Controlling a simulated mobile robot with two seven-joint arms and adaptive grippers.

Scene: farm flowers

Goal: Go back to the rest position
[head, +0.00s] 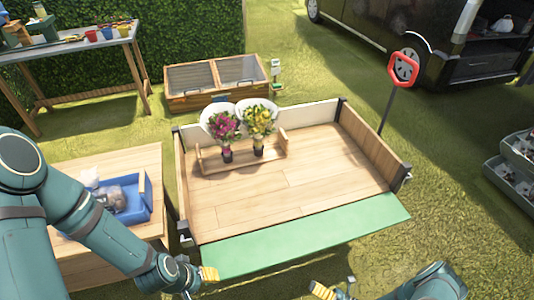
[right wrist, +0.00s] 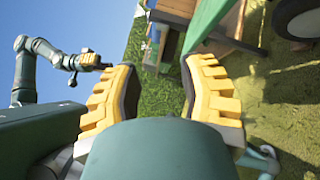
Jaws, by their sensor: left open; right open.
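My left gripper (head: 207,275) hangs at the bottom of the head view, just in front of the green front edge of the wooden bed. It is open and holds nothing I can see. My right gripper (head: 322,290) is at the bottom edge, right of the left one, partly cut off. In the right wrist view its yellow fingers (right wrist: 160,88) stand apart with nothing between them. A pink bouquet (head: 223,126) and a yellow bouquet (head: 259,121) stand upright in a wooden rack (head: 210,163) at the back of the bed, away from both grippers.
A wooden table (head: 140,166) with a blue tray (head: 135,214) stands left, under my left arm. The bed floor (head: 300,185) is clear in front of the rack. A green panel (head: 310,235) lines its front. A red sign (head: 403,70) and grey crates (head: 520,150) stand right.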

